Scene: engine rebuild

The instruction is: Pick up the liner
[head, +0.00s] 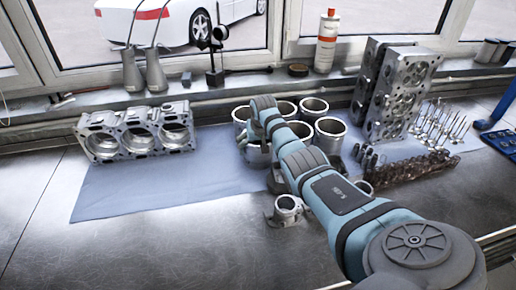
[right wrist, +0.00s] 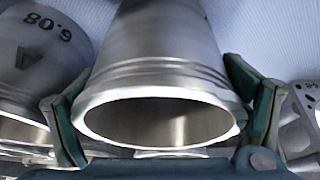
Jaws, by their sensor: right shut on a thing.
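My right gripper (right wrist: 160,100) is shut on a silver metal liner (right wrist: 165,50), with green fingers on both sides of its ribbed end. The open mouth of this liner faces the wrist camera. In the head view it is mostly hidden by my right wrist, so I cannot tell whether it is clear of the mat. Several more liners (head: 331,133) stand upright around my wrist in the head view. My left gripper is not in view.
The engine block (head: 135,135) with three bores sits at the left on the blue mat (head: 140,187). A small metal part (head: 287,208) is in front. The mat's left front is clear.

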